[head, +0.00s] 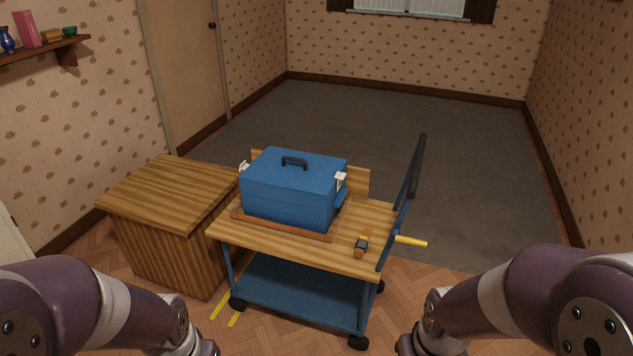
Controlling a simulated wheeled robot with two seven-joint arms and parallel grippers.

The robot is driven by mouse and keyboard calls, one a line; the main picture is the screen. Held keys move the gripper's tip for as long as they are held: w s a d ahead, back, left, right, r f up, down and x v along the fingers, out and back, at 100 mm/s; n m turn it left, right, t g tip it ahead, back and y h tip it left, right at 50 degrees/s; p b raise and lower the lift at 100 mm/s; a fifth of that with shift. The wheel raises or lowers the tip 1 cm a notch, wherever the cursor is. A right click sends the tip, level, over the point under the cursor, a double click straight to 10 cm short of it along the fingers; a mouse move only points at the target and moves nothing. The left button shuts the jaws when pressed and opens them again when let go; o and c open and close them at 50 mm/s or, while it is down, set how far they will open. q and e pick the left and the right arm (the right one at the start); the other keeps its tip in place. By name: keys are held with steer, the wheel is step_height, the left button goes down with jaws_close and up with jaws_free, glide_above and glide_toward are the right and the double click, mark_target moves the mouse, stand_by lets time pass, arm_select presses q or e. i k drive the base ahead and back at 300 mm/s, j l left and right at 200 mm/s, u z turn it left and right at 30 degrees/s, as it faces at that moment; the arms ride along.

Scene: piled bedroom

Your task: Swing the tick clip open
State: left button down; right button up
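A blue box (290,195) with a closed lid and a black handle (294,162) on top stands on the wooden top of a cart. A white clip (341,178) sits at the lid's right edge, and another white clip (244,166) is at its left edge. A tick mark is too small to make out on either clip, so I cannot tell which is the tick clip. My two arms come in at the bottom left and right corners, well short of the box. Neither gripper shows in the head view.
The cart (375,215) has a blue frame, black wheels and a yellow handle (411,241) at right. Reddish-brown strips (282,226) edge the box's base. A small dark and orange object (361,243) lies front right. A wooden cabinet (170,195) stands close at left. Carpet behind is clear.

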mark_target(340, 176)
steer(key=i+l+u, duration=0.15)
steer(key=l+u, duration=0.25)
steer(key=i+l+u, duration=0.1)
steer(key=l+u, duration=0.15)
steer(key=u, duration=0.2)
steer(key=l+u, duration=0.8)
steer(key=l, duration=0.85)
steer(key=k+l, duration=0.15)
steer(key=l, duration=1.5)
steer(key=k+l, duration=0.15)
steer(key=l, duration=0.65)
